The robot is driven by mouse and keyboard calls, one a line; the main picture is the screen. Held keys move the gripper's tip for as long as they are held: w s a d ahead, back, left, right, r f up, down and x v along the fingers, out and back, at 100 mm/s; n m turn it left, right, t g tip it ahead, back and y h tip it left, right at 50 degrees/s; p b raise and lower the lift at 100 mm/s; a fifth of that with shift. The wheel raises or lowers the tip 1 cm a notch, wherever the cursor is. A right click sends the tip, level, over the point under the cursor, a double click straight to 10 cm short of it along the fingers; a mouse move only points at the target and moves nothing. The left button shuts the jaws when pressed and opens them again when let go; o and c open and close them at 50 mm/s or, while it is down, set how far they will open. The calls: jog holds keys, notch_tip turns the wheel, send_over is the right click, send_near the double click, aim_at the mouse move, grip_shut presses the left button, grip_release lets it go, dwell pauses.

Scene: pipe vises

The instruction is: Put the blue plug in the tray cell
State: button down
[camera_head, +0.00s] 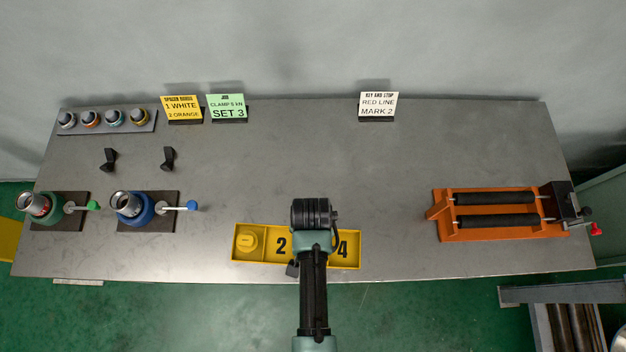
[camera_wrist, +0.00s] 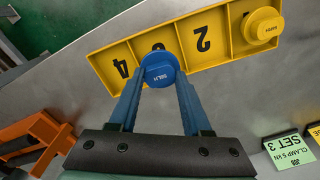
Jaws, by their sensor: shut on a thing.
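The yellow tray (camera_head: 356,254) lies near the front edge of the bench, with cells in a row; it crosses the top of the wrist view (camera_wrist: 222,66). A yellow plug (camera_head: 247,241) sits in its left end cell. Cells marked 2 and 4 look empty. My gripper (camera_wrist: 157,84) is shut on the blue plug (camera_wrist: 160,69), with one finger on each side. The plug is over the cell between 2 and 4 and covers most of its number. I cannot tell its height above the cell floor. In the head view my arm hides the plug.
Two pipe vises, green (camera_head: 54,208) and blue (camera_head: 132,214), stand at left. Several plugs sit in a grey rack (camera_head: 107,129) behind. Signs (camera_head: 228,107) line the back. An orange roller frame (camera_head: 500,236) is at right. The middle of the bench is clear.

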jog(key=shift+f, duration=2)
jog(key=shift+f, duration=0.25)
jog(key=shift+c, duration=1.8)
grip_release()
jog(key=shift+r, duration=0.1)
